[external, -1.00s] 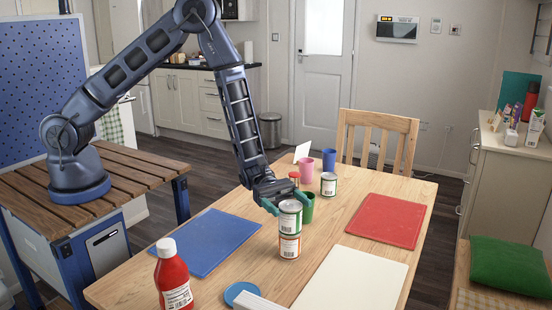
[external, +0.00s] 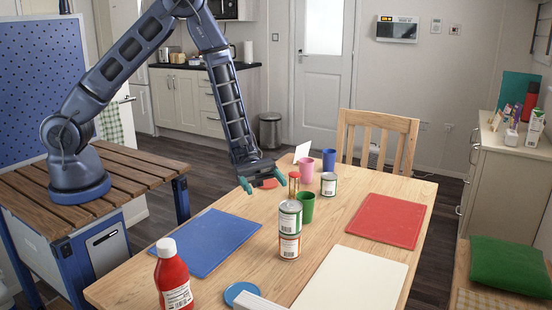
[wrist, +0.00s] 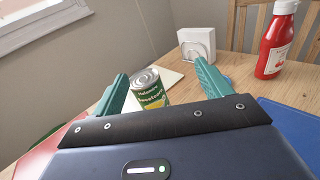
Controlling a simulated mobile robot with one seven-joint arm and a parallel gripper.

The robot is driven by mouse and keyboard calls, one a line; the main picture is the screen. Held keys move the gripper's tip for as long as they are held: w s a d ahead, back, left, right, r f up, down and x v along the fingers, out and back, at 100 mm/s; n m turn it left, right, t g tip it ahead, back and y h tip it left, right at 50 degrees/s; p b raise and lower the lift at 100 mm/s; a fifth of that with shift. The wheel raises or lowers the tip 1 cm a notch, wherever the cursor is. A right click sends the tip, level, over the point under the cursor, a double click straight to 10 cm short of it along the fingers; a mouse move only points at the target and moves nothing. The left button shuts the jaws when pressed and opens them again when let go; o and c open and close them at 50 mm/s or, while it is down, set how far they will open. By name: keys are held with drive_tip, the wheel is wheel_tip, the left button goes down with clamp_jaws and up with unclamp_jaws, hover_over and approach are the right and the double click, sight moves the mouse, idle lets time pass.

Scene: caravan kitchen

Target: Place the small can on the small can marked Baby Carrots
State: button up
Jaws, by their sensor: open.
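A small can with a green and white label (external: 290,213) stands upright on top of another small can with an orange-banded label (external: 289,245). The two form a stack on the table, and the upper can looks level. I cannot read the lower can's label. My gripper (external: 263,182) is open and empty, up and to the left of the stack and apart from it. In the wrist view the upper can appears beyond and between my fingers (wrist: 161,70).
A green cup (external: 306,208) stands close behind the stack. Another can (external: 328,184), a pink cup (external: 306,169) and a blue cup (external: 329,160) are farther back. A blue mat (external: 205,242) and a red mat (external: 376,220) lie flat. A ketchup bottle (external: 172,275) stands in front.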

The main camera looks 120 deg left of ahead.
drive_tip(key=s+d+r+m+g, duration=0.6)
drive_tip(key=s+d+r+m, duration=0.1)
drive_tip(key=d+r, duration=0.25)
drive_tip(key=s+d+r+m+g, duration=0.65)
drive_tip(key=d+r, duration=0.25)
drive_tip(key=d, duration=0.2)
drive_tip(key=s+r+m+t+y, duration=0.1)
drive_tip(key=s+r+m+y, duration=0.4)
drive_tip(key=s, duration=0.6)
drive_tip(key=s+r+m+t+y, duration=0.2)
drive_tip(key=s+r+m+y, duration=0.3)
drive_tip(key=s+m, duration=0.3)
drive_tip(key=s+y, duration=0.1)
drive_tip(key=s, duration=0.1)
drive_tip(key=shift+s+r+m, duration=0.25)
drive_tip(key=shift+s+m, duration=0.1)
